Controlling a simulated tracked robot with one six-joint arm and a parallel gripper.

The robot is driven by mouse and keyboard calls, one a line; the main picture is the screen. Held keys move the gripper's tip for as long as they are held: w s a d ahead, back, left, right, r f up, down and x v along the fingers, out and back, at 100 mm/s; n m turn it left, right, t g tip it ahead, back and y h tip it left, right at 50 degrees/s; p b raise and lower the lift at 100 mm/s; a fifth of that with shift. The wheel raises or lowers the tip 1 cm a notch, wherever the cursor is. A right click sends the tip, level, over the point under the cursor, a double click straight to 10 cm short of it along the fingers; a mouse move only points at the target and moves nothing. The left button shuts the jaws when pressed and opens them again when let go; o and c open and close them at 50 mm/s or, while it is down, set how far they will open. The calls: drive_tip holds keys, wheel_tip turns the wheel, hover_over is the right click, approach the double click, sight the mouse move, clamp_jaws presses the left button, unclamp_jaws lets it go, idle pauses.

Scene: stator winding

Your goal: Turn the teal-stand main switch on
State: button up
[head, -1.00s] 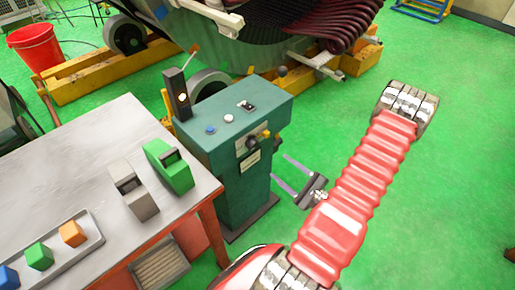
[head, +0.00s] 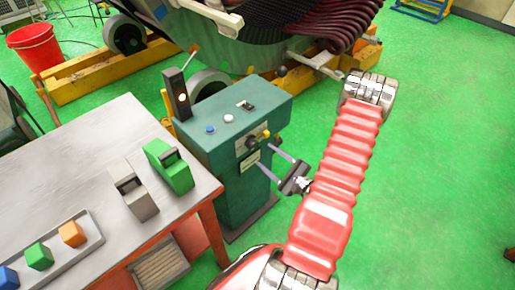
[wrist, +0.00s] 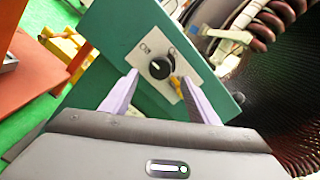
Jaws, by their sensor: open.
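The teal stand (head: 215,165) stands at the middle of the head view. A black rotary knob (wrist: 160,67) on a pale plate (wrist: 148,45) shows on its teal face in the wrist view; it also shows small in the head view (head: 251,143). My gripper (head: 264,156) is open, with its two pale fingers pointing at the stand's front face. In the wrist view the fingertips (wrist: 158,80) lie on either side of the knob in the picture, with nothing between them but the knob beyond. I cannot tell whether they touch it.
A grey table (head: 90,145) with a green block-shaped device (head: 170,168), a grey one (head: 135,195) and a tray of coloured blocks (head: 98,238) stands left of the stand. A large wound stator (head: 310,20) is behind. Green floor to the right is clear.

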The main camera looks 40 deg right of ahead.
sight(255, 147)
drive_tip(key=shift+w+a, duration=0.1)
drive_tip(key=shift+w, duration=3.2)
drive_tip(key=shift+c, duration=0.6)
drive_tip(key=c, duration=0.9)
drive_tip(key=shift+c, duration=0.2)
